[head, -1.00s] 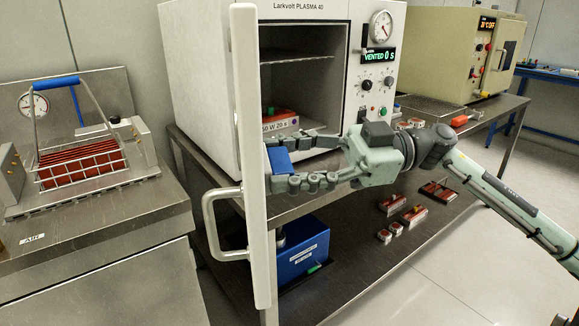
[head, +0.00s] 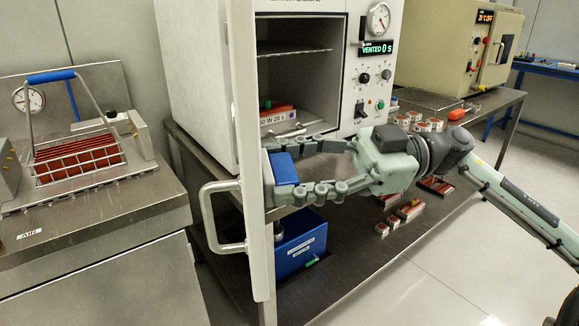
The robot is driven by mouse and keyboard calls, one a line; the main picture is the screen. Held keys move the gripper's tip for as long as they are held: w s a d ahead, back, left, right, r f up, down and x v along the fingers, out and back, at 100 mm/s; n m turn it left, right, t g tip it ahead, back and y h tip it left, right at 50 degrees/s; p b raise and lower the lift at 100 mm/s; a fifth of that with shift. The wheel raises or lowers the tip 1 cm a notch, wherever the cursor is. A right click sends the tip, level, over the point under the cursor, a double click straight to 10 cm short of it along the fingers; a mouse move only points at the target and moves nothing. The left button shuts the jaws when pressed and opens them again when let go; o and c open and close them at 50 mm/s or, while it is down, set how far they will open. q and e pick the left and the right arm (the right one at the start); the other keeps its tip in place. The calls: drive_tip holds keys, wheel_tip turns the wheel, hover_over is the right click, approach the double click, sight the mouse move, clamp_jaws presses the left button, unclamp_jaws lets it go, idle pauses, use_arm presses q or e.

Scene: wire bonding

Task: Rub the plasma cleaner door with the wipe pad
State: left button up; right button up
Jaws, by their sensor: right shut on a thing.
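The plasma cleaner (head: 195,75) stands on a steel bench with its door (head: 246,130) swung open toward me, seen nearly edge-on, with a bar handle (head: 207,215) on its left side. My right gripper (head: 282,172) reaches in from the right and is shut on the blue wipe pad (head: 284,170). The pad is at the door's right-hand face, close against it; I cannot tell whether it touches. My left gripper is not in view.
The open chamber (head: 300,85) holds a red item and a label. A blue box (head: 300,245) and several small red-and-metal parts sit on the lower shelf. A steel station with a wire basket (head: 80,160) stands at left. A beige oven (head: 460,50) stands behind at right.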

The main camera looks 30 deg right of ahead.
drive_tip(key=shift+v, duration=3)
drive_tip(key=shift+d, duration=0.15)
drive_tip(key=shift+v, duration=1.35)
drive_tip(key=shift+r, duration=0.1)
